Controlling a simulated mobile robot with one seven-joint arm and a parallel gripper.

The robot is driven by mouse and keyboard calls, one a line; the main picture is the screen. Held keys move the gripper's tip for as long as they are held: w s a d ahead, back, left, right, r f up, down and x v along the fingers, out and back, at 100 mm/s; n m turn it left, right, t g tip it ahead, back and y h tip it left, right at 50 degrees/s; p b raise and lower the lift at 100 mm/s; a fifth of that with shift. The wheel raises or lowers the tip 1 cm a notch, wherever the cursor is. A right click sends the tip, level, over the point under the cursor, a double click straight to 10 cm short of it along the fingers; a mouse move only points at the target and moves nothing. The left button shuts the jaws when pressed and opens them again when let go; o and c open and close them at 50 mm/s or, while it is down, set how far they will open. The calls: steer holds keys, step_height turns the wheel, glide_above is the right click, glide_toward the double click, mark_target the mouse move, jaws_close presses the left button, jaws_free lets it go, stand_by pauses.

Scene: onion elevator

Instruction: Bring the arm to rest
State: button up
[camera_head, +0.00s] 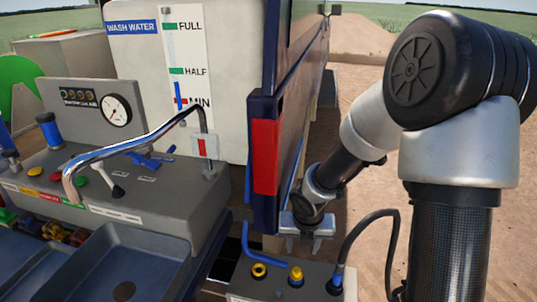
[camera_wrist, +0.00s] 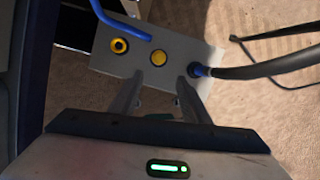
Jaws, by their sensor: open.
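My arm reaches down from the right side of the head view, and my gripper (camera_head: 305,240) hangs low in the middle, just above a grey control box. In the wrist view my gripper (camera_wrist: 156,98) shows as two grey fingers spread apart, with nothing between them. The grey control box (camera_head: 318,272) has a yellow ring socket and a yellow button on its top, and it also shows in the wrist view (camera_wrist: 112,62). The fingers point toward the side of the box nearest the gripper; whether they touch it I cannot tell.
A tall dark blue panel with a red strip (camera_head: 265,157) stands close left of my gripper. A grey console (camera_head: 130,175) with a curved metal tap and a blue basin (camera_head: 130,262) fill the left. A black cable (camera_head: 392,222) loops from the box. Sandy ground lies open behind.

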steer(key=s+d+r+m+t+h+p, duration=0.1)
steer(key=s+d+r+m+p, duration=0.15)
steer(key=r+m, duration=0.7)
steer(key=s+d+r+m+h+p, duration=0.15)
steer(key=s+r+m, duration=0.25)
steer(key=r+m, duration=0.55)
steer(key=s+a+r+m+y+p, duration=0.1)
steer(key=s+r+m+p, duration=0.1)
steer(key=s+r+m, duration=0.4)
steer(key=s+a+r+m+t+y+p, duration=0.1)
steer(key=s+a+r+m+y+p, duration=0.1)
steer(key=s+r+m, duration=0.5)
step_height(320, 180, up, 2)
steer(key=shift+s+a+r+m, duration=0.1)
steer(key=shift+s+a+m, duration=0.1)
steer(key=shift+m, duration=0.9)
